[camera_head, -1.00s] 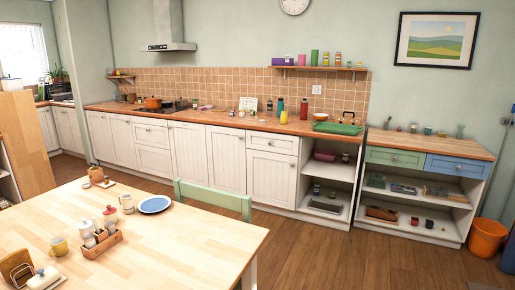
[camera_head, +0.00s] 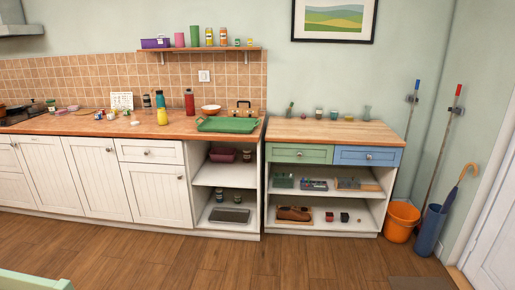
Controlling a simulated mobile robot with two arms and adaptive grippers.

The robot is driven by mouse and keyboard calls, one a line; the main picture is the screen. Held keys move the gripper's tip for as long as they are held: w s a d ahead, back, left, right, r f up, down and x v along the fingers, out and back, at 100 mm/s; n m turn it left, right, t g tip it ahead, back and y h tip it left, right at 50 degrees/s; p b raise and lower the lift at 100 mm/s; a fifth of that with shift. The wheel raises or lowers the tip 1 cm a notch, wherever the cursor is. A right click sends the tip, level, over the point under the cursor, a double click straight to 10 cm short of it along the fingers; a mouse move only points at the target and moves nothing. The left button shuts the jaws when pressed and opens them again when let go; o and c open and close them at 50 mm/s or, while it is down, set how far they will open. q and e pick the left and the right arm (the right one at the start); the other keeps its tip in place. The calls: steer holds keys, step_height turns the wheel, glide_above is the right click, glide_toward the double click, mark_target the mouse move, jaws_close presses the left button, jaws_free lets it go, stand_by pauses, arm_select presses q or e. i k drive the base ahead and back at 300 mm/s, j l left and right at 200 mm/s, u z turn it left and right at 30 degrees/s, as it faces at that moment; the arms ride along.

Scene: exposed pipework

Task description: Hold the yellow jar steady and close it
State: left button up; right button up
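I cannot tell which of these is the yellow jar, nor whether any is open. Small jars, among them a green one (camera_head: 333,115), stand at the back of the lower wooden top (camera_head: 330,132). Neither of my grippers is in view.
An orange bucket (camera_head: 401,220) and a blue umbrella holder (camera_head: 430,230) stand at right. The floor ahead is mostly clear; a green chair back (camera_head: 32,281) shows bottom left.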

mark_target(162, 115)
steer(key=i+u, duration=0.15)
steer(key=i, duration=0.4)
steer(key=i+l+u, duration=0.1)
steer(key=i, duration=0.45)
steer(key=i+l+u, duration=0.15)
steer(key=i, duration=0.4)
steer(key=i+l+u, duration=0.15)
steer(key=i, duration=0.35)
